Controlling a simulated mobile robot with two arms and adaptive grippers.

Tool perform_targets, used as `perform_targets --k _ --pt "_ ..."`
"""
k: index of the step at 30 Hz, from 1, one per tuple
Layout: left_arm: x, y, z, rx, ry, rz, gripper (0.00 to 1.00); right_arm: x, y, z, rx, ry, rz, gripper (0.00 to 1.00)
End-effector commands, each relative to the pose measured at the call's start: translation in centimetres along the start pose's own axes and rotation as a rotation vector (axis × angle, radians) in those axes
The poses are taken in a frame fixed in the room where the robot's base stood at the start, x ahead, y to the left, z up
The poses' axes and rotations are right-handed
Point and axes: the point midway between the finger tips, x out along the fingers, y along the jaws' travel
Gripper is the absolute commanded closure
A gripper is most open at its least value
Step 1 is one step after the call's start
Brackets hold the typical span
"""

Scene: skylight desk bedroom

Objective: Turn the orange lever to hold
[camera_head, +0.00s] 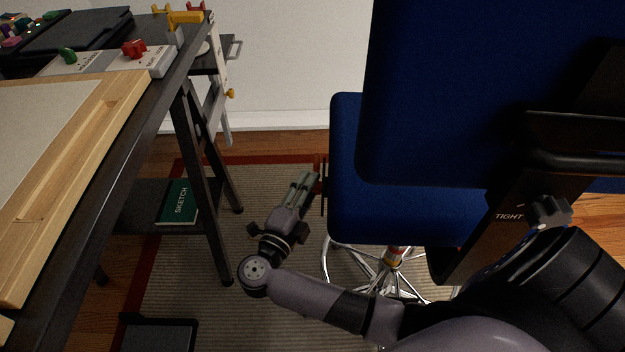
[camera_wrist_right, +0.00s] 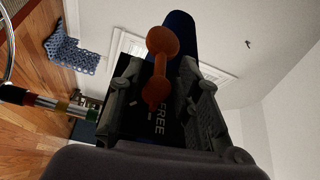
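The orange lever (camera_wrist_right: 160,72), with a round knob at its end, shows in the right wrist view. It stands by a black plate (camera_wrist_right: 165,132) marked "FREE", under the blue chair seat. My right gripper (camera_head: 309,180) is beside the left edge of the seat (camera_head: 400,205) in the head view. In the wrist view its two fingers (camera_wrist_right: 160,98) are apart, one on each side of the lever, with no clear sign of touching it. No "hold" mark can be read. The lever cannot be made out clearly in the head view. My left gripper is not in view.
The blue chair back (camera_head: 470,90) fills the upper right, with a grey knob (camera_head: 550,212) by "TIGHT". A desk (camera_head: 60,270) on trestle legs stands left, with a green sketch book (camera_head: 178,202) on its lower shelf. Bare rug (camera_head: 215,305) lies between.

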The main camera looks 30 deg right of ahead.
Motion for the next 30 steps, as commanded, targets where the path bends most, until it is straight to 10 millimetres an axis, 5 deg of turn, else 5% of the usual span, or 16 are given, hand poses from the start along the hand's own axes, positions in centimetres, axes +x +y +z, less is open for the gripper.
perform_targets --k 6,16,30 --pt "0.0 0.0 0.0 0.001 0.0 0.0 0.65 2.0 0.0 0.0 0.0 0.001 -0.001 0.69" --pt "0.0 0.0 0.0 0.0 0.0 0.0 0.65 2.3 0.0 0.0 0.0 0.001 0.0 0.69" --pt "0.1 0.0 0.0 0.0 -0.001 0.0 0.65 2.2 0.1 0.0 -0.001 0.0 0.001 1.0"
